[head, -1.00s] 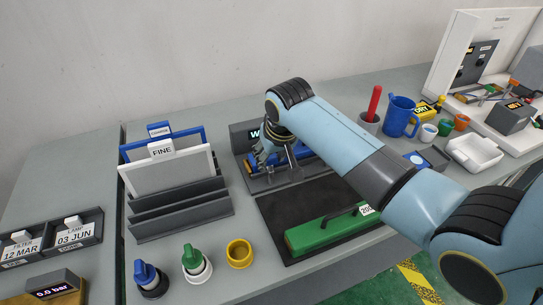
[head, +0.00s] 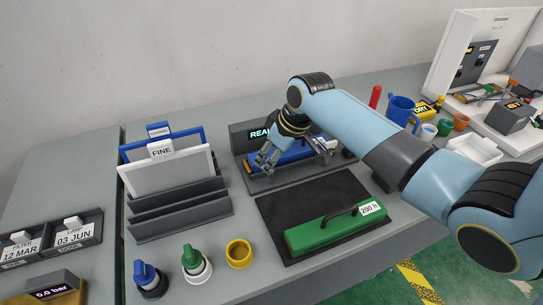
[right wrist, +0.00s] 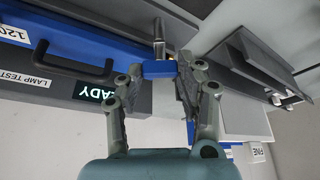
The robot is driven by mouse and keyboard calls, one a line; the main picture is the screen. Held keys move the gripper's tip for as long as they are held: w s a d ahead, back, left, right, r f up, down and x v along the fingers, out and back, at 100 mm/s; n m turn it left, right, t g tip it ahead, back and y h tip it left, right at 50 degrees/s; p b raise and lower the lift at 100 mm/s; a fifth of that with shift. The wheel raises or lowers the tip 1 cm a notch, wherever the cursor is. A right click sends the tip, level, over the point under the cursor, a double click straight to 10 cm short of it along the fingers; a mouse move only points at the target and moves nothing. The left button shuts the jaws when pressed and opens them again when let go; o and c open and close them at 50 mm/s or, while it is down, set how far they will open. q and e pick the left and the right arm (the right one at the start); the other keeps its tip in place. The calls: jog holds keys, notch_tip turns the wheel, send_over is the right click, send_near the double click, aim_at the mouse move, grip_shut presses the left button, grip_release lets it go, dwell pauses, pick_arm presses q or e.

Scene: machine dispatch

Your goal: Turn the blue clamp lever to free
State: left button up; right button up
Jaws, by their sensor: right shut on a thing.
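The blue clamp lever (right wrist: 158,69) shows in the right wrist view as a blue grip on a metal rod. My right gripper (right wrist: 157,74) is shut on it, one finger on each side. In the head view my right gripper (head: 264,164) points down at the left end of the grey fixture (head: 258,184); the lever is mostly hidden there. A blue block (head: 292,155) with a black handle (right wrist: 75,65) lies in the fixture. The display (head: 258,133) behind it reads READY, partly covered by my arm. My left gripper is not in view.
A green block (head: 310,236) with a handle lies on the black mat (head: 280,205) in front. A rack (head: 180,215) with panels stands left. A yellow ring (head: 239,254) and knobs stand at the front. A red-handled tool (head: 375,96) and blue mug (head: 400,110) stand right.

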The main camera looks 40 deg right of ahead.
jog(key=n+y, duration=0.1)
jog(key=n, duration=0.2)
jog(key=shift+d+g, duration=0.1)
jog(key=shift+g, duration=0.2)
jog(key=n+y+b, duration=0.1)
jog(key=n, duration=0.1)
jog(key=shift+w+n+g, duration=0.1)
jog(key=shift+n+g, duration=0.2)
jog(key=n+g+b, duration=0.1)
jog(key=n, duration=0.2)
jog(key=n+g+b, duration=0.1)
jog(key=n, duration=0.1)
jog(key=shift+w+d+n+y+b, duration=0.1)
jog(key=shift+n+y+b, duration=0.2)
jog(key=shift+n+y, duration=0.1)
jog(key=o, duration=1.2)
jog(key=shift+c, duration=0.2)
jog(key=v, duration=1.2)
